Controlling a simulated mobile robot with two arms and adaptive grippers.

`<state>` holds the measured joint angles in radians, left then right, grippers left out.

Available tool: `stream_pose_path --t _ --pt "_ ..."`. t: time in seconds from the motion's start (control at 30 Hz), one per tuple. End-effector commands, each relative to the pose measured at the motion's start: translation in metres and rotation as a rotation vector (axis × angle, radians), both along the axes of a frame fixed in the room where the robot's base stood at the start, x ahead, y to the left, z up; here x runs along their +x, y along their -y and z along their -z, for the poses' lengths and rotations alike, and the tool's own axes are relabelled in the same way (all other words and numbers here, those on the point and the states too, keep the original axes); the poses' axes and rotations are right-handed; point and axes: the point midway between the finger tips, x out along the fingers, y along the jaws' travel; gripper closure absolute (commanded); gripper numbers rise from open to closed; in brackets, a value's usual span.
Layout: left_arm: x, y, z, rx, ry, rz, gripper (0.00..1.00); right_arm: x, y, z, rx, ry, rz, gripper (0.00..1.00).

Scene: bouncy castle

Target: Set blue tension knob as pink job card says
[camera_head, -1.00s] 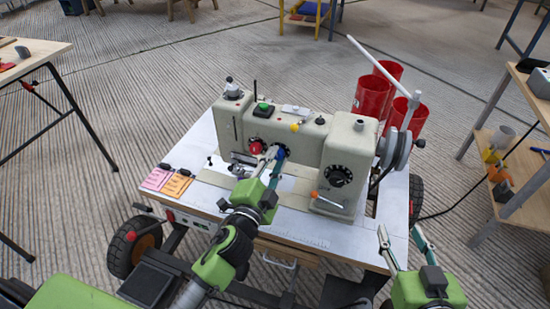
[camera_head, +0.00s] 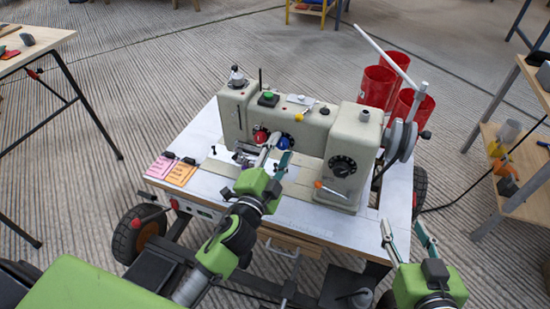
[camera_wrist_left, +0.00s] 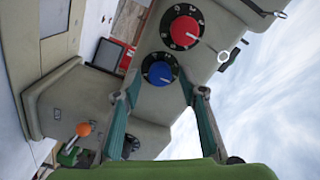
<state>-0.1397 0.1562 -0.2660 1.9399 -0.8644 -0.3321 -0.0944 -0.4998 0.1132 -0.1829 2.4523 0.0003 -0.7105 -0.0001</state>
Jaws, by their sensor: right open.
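The blue tension knob (camera_head: 283,143) sits on the front of a cream sewing machine (camera_head: 310,129), right of a red knob (camera_head: 261,136). In the left wrist view the blue knob (camera_wrist_left: 160,73) shows on a black dial, just beyond my fingertips; I cannot read its setting. My left gripper (camera_head: 275,158) is open in front of it, its fingers (camera_wrist_left: 164,88) apart and apparently not touching it. The pink job card (camera_head: 161,166) lies at the table's left front, its text too small to read. My right gripper (camera_head: 408,240) is open and empty right of the table.
An orange card (camera_head: 181,174) lies beside the pink one. A black dial (camera_head: 343,166) and an orange-tipped lever (camera_head: 319,185) are on the machine's right end. Shelves (camera_head: 520,150) stand at the right.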

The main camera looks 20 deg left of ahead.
Motion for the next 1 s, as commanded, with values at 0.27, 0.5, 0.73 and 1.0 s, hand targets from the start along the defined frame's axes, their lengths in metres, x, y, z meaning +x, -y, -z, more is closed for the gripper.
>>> stream_pose_path --t 0.27,0.5,0.73,1.0 --pt "-0.040 -0.001 0.002 -0.004 -0.005 -0.001 0.62 0.000 0.000 0.000 0.000 0.000 0.000 0.57" --pt "-0.085 -0.003 0.002 -0.004 -0.004 -0.001 0.62 0.000 0.000 0.000 0.000 0.001 0.000 0.57" --pt "-0.111 -0.004 0.001 -0.003 -0.002 0.000 0.62 0.000 0.000 0.000 0.000 0.001 0.000 0.57" --pt "-0.118 -0.004 0.000 0.000 0.000 0.000 0.62 0.000 0.000 0.000 0.000 0.001 0.000 0.57"
